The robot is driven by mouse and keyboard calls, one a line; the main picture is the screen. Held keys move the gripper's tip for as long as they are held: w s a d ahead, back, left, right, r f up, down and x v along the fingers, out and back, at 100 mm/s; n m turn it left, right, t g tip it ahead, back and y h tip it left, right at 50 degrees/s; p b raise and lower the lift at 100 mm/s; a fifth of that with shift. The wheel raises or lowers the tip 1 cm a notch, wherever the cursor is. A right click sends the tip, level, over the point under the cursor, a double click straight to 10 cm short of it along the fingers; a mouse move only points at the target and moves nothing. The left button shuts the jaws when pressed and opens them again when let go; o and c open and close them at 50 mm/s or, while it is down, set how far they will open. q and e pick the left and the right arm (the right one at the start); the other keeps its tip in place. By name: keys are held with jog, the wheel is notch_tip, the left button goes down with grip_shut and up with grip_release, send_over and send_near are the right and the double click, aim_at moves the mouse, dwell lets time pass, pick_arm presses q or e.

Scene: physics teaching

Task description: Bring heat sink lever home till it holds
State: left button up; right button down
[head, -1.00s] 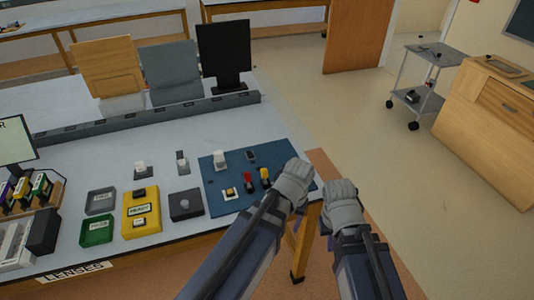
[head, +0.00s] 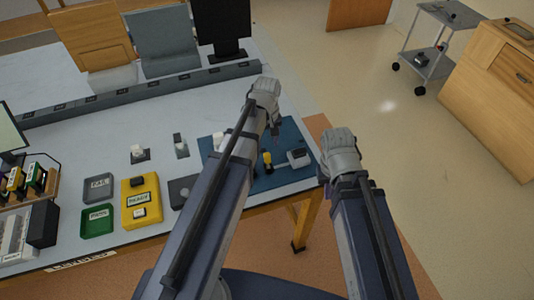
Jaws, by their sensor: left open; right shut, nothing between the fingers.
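A small grey block (head: 299,158) sits near the right side of the blue mat (head: 300,131); it may be the heat sink part, but its lever is too small to make out. My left gripper (head: 276,130) is open over the back of the mat, beyond the yellow-topped piece and to the left of the grey block. It appears to touch neither. My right gripper (head: 322,179) is shut and empty, beside the mat's right edge.
Left of the mat are a dark box (head: 183,191), a yellow tray (head: 141,213), a green tray (head: 97,221) and a grey tray (head: 98,188). A yellow-topped piece (head: 267,160) stands on the mat. The tabletop behind the mat is clear.

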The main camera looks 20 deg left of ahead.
aim_at(267, 155)
pick_arm(q)
notch_tip(267, 155, down, 8)
jog(key=b, duration=0.7)
jog(key=shift+r, duration=0.25)
jog(key=shift+r, duration=0.1)
jog(key=shift+c, duration=0.2)
grip_shut()
